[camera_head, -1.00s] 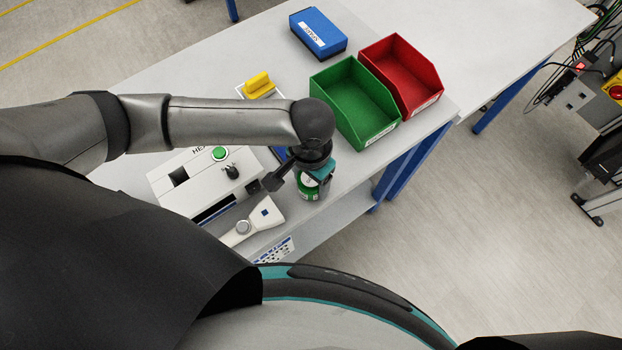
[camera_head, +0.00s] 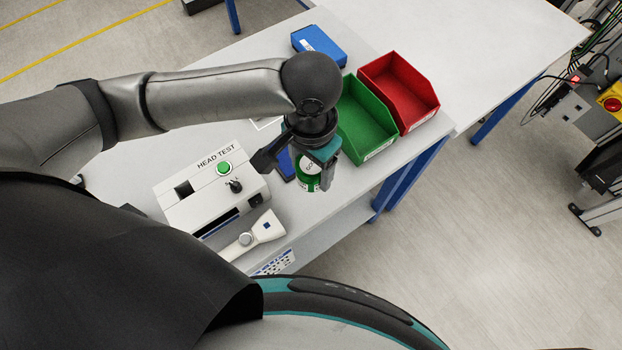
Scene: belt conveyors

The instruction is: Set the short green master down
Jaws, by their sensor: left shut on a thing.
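My left gripper (camera_head: 303,160) is shut on the short green master (camera_head: 307,182), a small round piece with a green band and a white label with dark marks. The master is upright or nearly so, near the front edge of the grey table (camera_head: 345,201). I cannot tell whether its bottom touches the table. The fingers and wrist hide its upper part. My right gripper is not in view.
The white HEAD TEST box (camera_head: 212,190) and a white handheld device (camera_head: 256,236) are left of the gripper. A green bin (camera_head: 378,146), a red bin (camera_head: 418,113) and a blue box (camera_head: 318,44) stand behind. A blue item (camera_head: 284,165) lies beside the gripper.

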